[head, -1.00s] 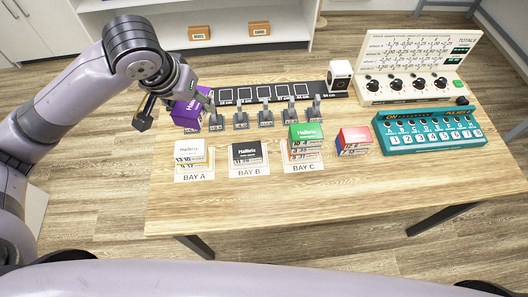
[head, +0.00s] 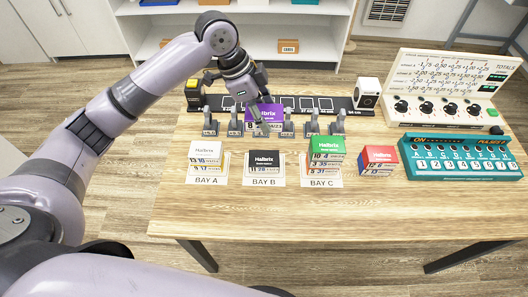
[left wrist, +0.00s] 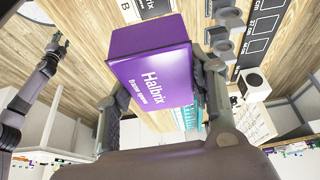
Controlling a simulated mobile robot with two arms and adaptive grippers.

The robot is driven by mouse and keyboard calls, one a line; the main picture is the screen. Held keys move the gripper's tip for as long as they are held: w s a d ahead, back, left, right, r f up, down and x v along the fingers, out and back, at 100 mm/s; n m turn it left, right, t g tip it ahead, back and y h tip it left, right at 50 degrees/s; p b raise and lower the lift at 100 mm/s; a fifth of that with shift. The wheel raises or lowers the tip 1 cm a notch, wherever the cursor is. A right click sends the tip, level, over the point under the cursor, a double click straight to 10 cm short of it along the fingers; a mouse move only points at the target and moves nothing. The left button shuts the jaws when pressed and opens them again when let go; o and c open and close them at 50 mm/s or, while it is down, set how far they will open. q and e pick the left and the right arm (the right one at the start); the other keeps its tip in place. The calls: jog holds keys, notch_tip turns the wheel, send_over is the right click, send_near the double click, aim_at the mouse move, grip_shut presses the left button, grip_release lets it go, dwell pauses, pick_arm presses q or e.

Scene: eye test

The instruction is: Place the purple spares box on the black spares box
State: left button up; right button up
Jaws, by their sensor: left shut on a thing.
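The purple spares box (head: 265,112) is in my left gripper (head: 258,105), held behind the black spares box and in front of the dark strip. In the left wrist view the purple box (left wrist: 150,75) sits between the two fingers (left wrist: 160,95), its label facing the camera. The black spares box (head: 264,160) tops the boxes on the BAY B card, apart from the purple one. The dark gripper of my right arm (left wrist: 57,42) shows small at the left of the left wrist view; its jaws are unclear. It is outside the head view.
White-topped boxes (head: 205,152) stand on BAY A, green-topped boxes (head: 326,150) on BAY C. A red box (head: 378,158) stands right of them, then a teal console (head: 460,158). Grey upright holders (head: 312,125) line up behind the bays. The table front (head: 330,215) is clear.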

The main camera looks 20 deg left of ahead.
pick_arm(q)
send_over(269, 158)
jog(key=a, duration=0.1)
jog(key=f, duration=1)
jog(key=shift+s+a+p, duration=0.2)
jog(key=shift+s+p, duration=0.05)
jog(key=shift+p, duration=0.05)
jog(key=shift+f, duration=2.65)
jog(key=shift+f, duration=0.15)
jog(key=o, duration=0.9)
jog(key=shift+c, duration=0.2)
jog(key=o, duration=0.4)
jog(key=shift+c, duration=0.2)
